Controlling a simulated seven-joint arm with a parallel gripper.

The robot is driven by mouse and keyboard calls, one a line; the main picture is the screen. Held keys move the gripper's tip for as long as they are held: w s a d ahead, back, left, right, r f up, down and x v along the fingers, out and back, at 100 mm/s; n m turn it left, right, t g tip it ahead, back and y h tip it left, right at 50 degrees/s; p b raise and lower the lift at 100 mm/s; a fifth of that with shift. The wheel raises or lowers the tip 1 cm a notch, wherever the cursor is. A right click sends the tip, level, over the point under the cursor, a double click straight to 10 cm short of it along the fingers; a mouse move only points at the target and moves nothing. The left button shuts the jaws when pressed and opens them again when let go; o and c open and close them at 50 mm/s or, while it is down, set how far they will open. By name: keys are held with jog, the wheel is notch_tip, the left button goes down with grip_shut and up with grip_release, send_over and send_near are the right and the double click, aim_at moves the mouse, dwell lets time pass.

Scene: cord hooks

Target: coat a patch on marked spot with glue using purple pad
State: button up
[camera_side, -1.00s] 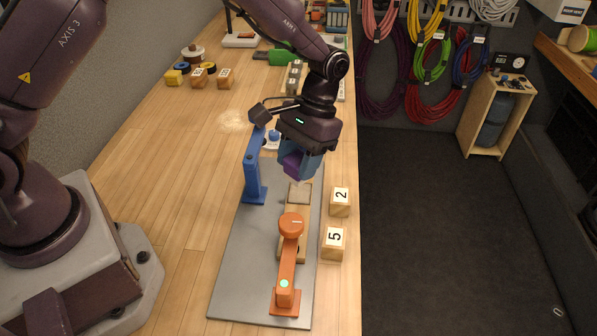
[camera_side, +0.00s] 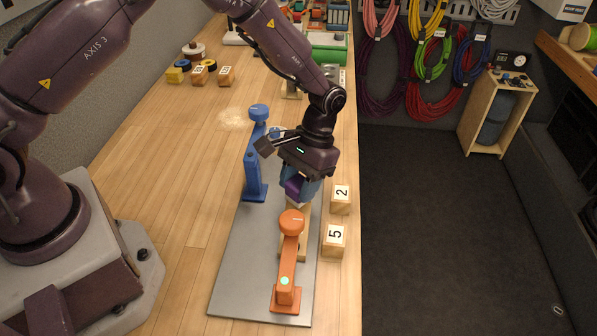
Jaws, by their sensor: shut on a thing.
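A blue post (camera_side: 254,165) with a round top stands at the plate's far left. No glue can be made out.
Wooden blocks marked 2 (camera_side: 341,198) and 5 (camera_side: 333,239) stand along the plate's right side, near the table edge. More numbered blocks (camera_side: 225,76) and spools (camera_side: 195,52) sit at the back left. The table (camera_side: 190,170) left of the plate is mostly clear.

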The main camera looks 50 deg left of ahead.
jog(key=shift+w+a+f, duration=0.25)
jog(key=shift+w+f, duration=0.05)
jog(key=shift+f, duration=0.4)
jog(key=shift+w+a, duration=2.15)
jog(key=shift+s+d, duration=2.5)
jog(key=shift+a+r, duration=0.1)
jog(key=shift+r, duration=3.9)
